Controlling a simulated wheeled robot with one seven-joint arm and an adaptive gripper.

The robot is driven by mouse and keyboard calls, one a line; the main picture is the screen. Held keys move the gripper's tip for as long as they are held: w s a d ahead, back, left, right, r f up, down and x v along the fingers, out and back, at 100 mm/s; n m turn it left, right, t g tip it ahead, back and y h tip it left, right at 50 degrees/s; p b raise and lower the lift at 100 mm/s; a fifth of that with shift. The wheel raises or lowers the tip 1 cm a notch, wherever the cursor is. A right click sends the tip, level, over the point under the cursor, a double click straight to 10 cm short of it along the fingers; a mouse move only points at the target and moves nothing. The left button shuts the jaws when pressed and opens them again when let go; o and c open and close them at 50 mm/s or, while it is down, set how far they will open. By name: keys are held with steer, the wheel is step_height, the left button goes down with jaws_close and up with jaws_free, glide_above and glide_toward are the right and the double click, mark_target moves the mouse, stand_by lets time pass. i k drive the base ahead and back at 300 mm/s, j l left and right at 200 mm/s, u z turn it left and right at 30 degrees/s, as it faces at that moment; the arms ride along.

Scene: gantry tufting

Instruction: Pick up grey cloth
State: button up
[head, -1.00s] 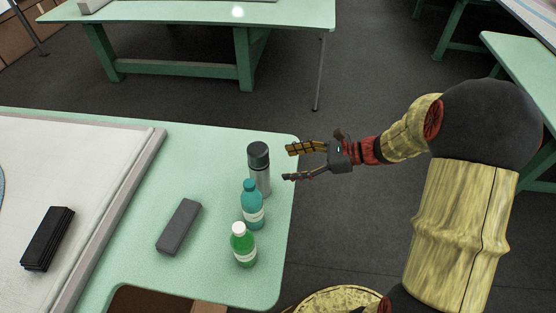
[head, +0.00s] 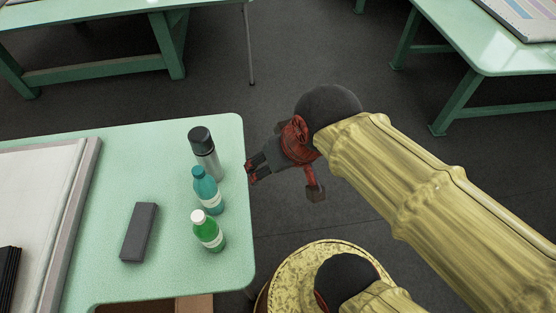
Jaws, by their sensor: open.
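The grey cloth (head: 139,232) looks like a flat, dark grey, neatly folded oblong. It lies on the pale green table (head: 100,285), left of the bottles and right of the white board. My gripper (head: 252,172) is beyond the table's right edge, beside the steel flask, and apart from the cloth. It is open and I see nothing in it. Its fingers point left, and the arm partly hides its far side.
A steel flask (head: 206,151), a teal bottle (head: 206,188) and a green bottle (head: 208,232) stand in a row between my gripper and the cloth. A raised white board (head: 45,190) lies at left, with a dark stack (head: 9,275) on it. Bare table surrounds the cloth.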

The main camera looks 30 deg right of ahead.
mark_target(138, 234)
steer(key=u, duration=1.25)
steer(key=i+j+u, duration=0.1)
steer(key=j, duration=0.8)
steer(key=i+j+u, duration=0.15)
steer(key=j, duration=0.25)
